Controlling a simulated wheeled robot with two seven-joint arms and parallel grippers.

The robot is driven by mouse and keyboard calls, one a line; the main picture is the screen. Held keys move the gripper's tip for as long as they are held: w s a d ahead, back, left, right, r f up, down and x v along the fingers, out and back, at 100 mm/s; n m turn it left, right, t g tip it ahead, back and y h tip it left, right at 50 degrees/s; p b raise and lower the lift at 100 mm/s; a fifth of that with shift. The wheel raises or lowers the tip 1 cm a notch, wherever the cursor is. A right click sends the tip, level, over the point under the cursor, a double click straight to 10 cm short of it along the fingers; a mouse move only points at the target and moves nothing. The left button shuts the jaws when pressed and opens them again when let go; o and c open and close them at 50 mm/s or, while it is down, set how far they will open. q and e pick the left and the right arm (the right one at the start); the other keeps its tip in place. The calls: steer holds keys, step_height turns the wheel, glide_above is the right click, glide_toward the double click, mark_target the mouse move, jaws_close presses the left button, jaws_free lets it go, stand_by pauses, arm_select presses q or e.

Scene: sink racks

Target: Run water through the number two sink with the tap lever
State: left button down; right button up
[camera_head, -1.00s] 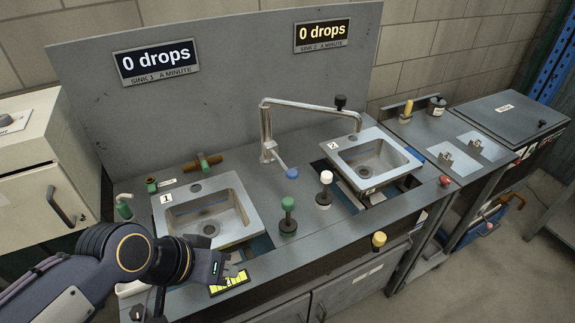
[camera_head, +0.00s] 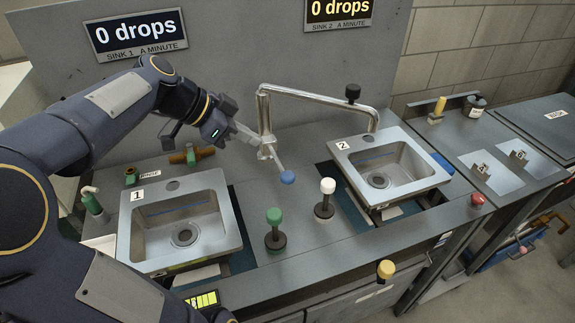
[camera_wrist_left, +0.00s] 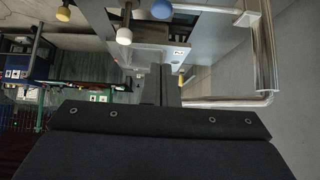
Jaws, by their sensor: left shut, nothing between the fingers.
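The number two sink (camera_head: 420,172) is a grey basin marked 2, at right in the head view. A bent metal tap (camera_head: 318,98) stands between the sinks, its spout end over the number two sink. Its lever ends in a blue knob (camera_head: 287,177), pointing toward the front; the knob also shows at the top of the left wrist view (camera_wrist_left: 162,9). My left gripper (camera_head: 248,134) is shut and empty, just left of the tap's upright and above and behind the blue knob. I cannot tell whether its fingertips touch the tap. My right gripper is not in view.
Sink 1 (camera_head: 183,222) lies at left, under my left arm. A green knob (camera_head: 275,230) and a white knob (camera_head: 325,198) stand between the sinks. A yellow knob (camera_head: 386,269) is at the front edge. The sink 2 sign (camera_head: 338,10) reads 0 drops.

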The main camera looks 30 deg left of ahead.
arm_select(q)
steer(key=p, duration=0.1)
glide_above(293, 174)
steer(key=s+a, duration=0.2)
steer(key=f, duration=0.6)
steer(key=shift+s+f, duration=0.2)
steer(key=shift+f, duration=0.1)
step_height(293, 174, down, 4)
steer(key=shift+w+r+p, duration=0.15)
steer(key=shift+r+p, duration=0.05)
steer(key=shift+p, duration=0.15)
steer(key=shift+f, duration=0.45)
steer(key=shift+m+t+y, duration=0.5)
steer(key=shift+t+y, duration=0.2)
steer(key=f+b, duration=0.1)
steer(key=b, duration=0.3)
steer(key=f+b, duration=0.2)
steer(key=b, duration=0.2)
steer(key=d+f+b, duration=0.1)
steer(key=f+b, duration=0.1)
steer(key=b, duration=0.3)
steer(key=shift+s, duration=0.35)
steer(key=shift+a, duration=0.1)
stand_by(1.1)
